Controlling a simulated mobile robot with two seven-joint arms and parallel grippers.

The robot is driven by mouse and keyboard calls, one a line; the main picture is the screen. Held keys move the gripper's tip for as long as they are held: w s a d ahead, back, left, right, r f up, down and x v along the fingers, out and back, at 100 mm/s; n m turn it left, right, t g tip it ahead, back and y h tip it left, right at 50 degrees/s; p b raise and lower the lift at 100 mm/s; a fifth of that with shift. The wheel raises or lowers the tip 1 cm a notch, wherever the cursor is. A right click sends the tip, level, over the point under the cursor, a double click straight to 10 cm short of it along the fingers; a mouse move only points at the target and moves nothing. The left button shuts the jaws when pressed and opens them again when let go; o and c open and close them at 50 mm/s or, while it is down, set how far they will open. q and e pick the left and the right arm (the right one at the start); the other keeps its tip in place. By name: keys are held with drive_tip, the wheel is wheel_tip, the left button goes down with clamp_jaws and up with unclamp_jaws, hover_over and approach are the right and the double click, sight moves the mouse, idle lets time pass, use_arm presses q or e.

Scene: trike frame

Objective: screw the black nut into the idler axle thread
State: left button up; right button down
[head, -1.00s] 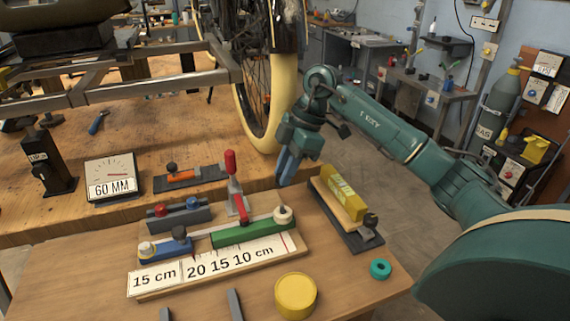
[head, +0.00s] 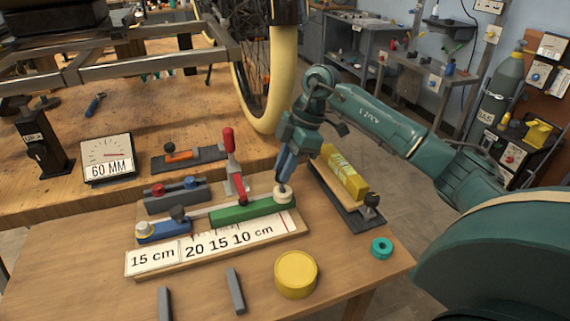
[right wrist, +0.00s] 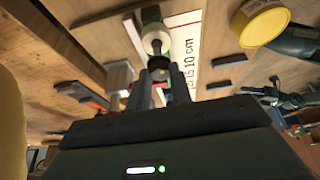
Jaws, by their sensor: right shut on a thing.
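The idler axle is not clearly told apart; a cream-white round end piece (head: 284,196) stands at the right end of the green block (head: 240,210) and also shows in the right wrist view (right wrist: 155,38). My right gripper (head: 283,178) points down directly over this piece, its fingers close together. It is shut on the small black nut (right wrist: 158,62), which sits between the fingertips in line with the white piece. The nut is at or just above the piece; I cannot tell whether they touch. The thread is hidden. My left gripper is not seen.
A red-handled clamp (head: 232,160) stands left of the gripper. A yellow block (head: 345,178) on a wooden fixture stands close on the right. A yellow round lid (head: 296,274) and a teal ring (head: 381,247) lie in front. The scale board (head: 215,248) lies along the block.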

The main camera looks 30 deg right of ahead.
idle(0.3)
drive_tip(key=shift+r+p, duration=0.1)
drive_tip(key=shift+p, duration=0.35)
drive_tip(key=shift+p, duration=0.35)
idle(0.3)
idle(0.3)
idle(0.5)
drive_tip(key=shift+p, duration=0.55)
drive_tip(key=shift+f+b, duration=0.65)
drive_tip(key=shift+f, duration=0.85)
drive_tip(key=c, duration=1.2)
unclamp_jaws()
